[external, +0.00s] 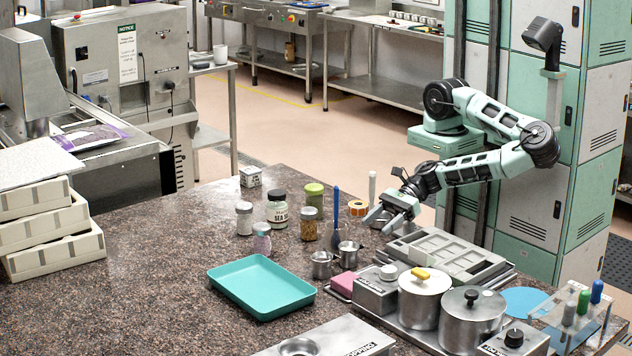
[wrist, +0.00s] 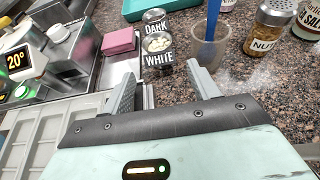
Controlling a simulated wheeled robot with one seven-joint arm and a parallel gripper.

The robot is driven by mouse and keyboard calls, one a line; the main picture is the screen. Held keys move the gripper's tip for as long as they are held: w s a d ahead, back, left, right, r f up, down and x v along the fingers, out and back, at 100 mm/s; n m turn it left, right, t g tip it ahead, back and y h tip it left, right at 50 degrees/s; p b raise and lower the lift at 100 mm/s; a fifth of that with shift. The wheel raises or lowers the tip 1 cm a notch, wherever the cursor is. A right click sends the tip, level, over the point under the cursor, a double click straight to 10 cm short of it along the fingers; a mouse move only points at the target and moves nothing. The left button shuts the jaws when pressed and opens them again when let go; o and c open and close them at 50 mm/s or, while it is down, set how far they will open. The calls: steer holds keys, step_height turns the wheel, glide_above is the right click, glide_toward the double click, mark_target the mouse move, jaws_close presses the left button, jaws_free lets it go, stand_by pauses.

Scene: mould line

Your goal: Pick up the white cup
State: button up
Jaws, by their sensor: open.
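The metal cup labelled WHITE (wrist: 157,52) stands upright on the speckled counter, with pale pieces inside. In the external view it appears to be the small steel cup (external: 349,256) nearer my gripper. A matching cup labelled DARK (wrist: 155,22) stands just behind it in the wrist view, and to its left in the external view (external: 321,265). My gripper (external: 384,219) is open and empty above the counter. In the wrist view its fingertips (wrist: 163,85) are spread, with the WHITE cup beyond them and apart from them.
A blue-handled tool (external: 336,208) stands in a clear container beside the cups. Jars (external: 277,211) stand behind. A pink block (external: 343,284), steel pots (external: 424,300) and a grey mould (external: 440,252) are close by. A teal tray (external: 262,288) lies left. The counter's left middle is clear.

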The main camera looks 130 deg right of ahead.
mark_target(342, 253)
steer(key=shift+f+b+x, duration=0.25)
steer(key=shift+b+x, duration=1.85)
steer(key=shift+b, duration=1.2)
steer(key=shift+w+f+p, duration=0.1)
steer(key=shift+w+p, duration=0.35)
steer(key=shift+w, duration=0.75)
steer(key=p+x, duration=0.1)
steer(key=x, duration=0.3)
steer(key=shift+w+a+p, duration=0.1)
steer(key=shift+w+p, duration=0.15)
steer(key=shift+p, duration=0.1)
steer(key=shift+w+f, duration=0.1)
steer(key=shift+w, duration=0.15)
steer(key=c, duration=0.7)
